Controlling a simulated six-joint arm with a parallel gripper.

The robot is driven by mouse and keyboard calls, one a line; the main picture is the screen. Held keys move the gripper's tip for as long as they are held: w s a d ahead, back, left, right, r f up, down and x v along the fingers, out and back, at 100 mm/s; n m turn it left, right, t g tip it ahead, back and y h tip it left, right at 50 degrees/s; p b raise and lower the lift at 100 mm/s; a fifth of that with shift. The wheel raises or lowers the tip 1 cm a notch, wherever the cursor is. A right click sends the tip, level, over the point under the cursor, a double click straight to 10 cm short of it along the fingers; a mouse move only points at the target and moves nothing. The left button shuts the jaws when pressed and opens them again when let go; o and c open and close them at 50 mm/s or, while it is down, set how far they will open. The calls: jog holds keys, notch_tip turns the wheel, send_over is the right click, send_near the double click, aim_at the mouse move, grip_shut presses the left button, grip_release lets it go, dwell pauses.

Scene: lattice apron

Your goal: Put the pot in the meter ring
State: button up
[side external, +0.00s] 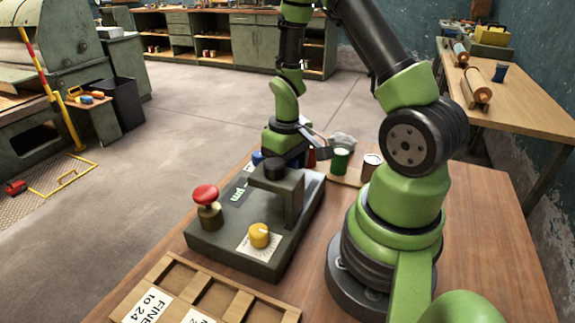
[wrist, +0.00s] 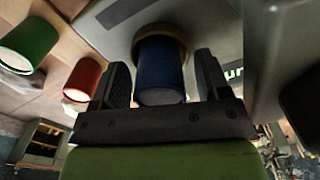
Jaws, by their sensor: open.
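The blue pot (wrist: 160,75) stands between the two fingers of my gripper (wrist: 163,80) in the wrist view, which shows the scene upside down. Its base sits within the brass meter ring (wrist: 160,34) on the grey meter, and it looks upright. The fingers are apart, one on each side of the pot, with a gap showing. In the side external view my gripper (side external: 290,148) is low behind the head of the meter (side external: 240,225). Only a little blue shows there, and the ring is hidden.
A red pot (wrist: 83,80) and a green pot (wrist: 28,45) stand close to one side. A brown pot (side external: 371,165) stands near the green one. The meter has a red button (side external: 205,194) and yellow knob (side external: 259,235). A wooden tray (side external: 240,302) lies in front.

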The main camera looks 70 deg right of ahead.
notch_tip(320, 180, up, 12)
jog(key=shift+r, duration=0.1)
jog(key=s+a+r+t+y, duration=0.1)
jog(key=s+a+r+t, duration=0.2)
jog(key=a+r, duration=0.3)
jog(key=s+a+r+t+y, duration=0.1)
jog(key=s+a+r+t, duration=0.3)
jog(key=a+r, duration=0.2)
jog(key=shift+s+a+m, duration=0.2)
jog(key=shift+a+m, duration=0.1)
jog(key=shift+a, duration=0.9)
